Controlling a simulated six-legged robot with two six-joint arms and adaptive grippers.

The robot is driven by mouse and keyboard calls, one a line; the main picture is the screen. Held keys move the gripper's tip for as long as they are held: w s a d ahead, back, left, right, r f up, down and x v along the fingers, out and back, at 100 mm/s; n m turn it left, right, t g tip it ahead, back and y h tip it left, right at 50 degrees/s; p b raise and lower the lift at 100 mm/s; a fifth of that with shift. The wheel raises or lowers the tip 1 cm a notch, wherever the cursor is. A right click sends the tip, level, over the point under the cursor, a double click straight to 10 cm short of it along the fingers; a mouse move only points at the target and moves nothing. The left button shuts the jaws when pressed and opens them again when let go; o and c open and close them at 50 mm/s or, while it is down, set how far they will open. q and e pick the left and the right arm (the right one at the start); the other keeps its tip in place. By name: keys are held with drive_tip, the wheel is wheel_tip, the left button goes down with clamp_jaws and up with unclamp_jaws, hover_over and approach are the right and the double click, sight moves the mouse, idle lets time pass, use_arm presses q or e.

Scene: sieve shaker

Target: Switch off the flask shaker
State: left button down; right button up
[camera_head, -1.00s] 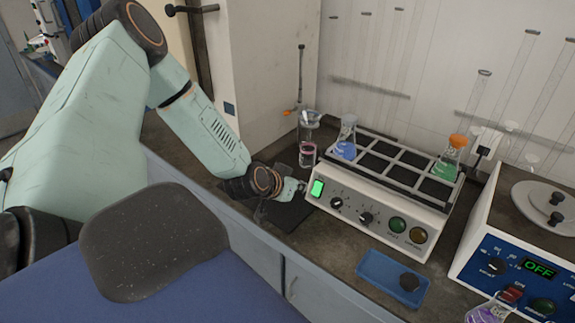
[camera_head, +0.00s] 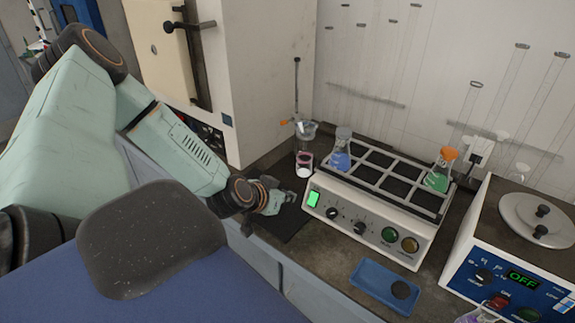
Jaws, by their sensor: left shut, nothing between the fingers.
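The flask shaker (camera_head: 330,203) is a white box on the bench with a grey rack on top. A bright green lit rocker switch (camera_head: 314,199) is at the left end of its front panel. Two dark knobs, a green button (camera_head: 390,234) and an amber button (camera_head: 410,244) are to its right. A flask with blue liquid (camera_head: 341,158) and an orange-capped flask with green liquid (camera_head: 438,180) stand in the rack. My left gripper (camera_head: 286,198) is shut and empty, just left of the switch and apart from it. My right gripper is out of view.
A blue tray (camera_head: 372,288) with a black round piece lies in front. A sieve shaker (camera_head: 490,275) with an OFF display stands right. A beaker (camera_head: 304,165) and stand are behind the gripper. A dark chair (camera_head: 150,240) is at lower left.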

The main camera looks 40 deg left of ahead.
use_arm(q)
drive_tip(key=shift+s+f+g+b, duration=0.25)
drive_tip(key=shift+f+g+b, duration=0.15)
drive_tip(key=shift+f+b, duration=0.35)
drive_tip(key=shift+r, duration=0.2)
drive_tip(key=b, duration=0.8)
approach(313, 203)
drive_tip(key=b+x, duration=0.4)
drive_tip(key=x, duration=0.1)
drive_tip(key=shift+s+a+f, duration=0.1)
drive_tip(key=shift+f, duration=0.05)
drive_tip(key=shift+b+x, duration=0.85)
drive_tip(key=shift+x, duration=0.05)
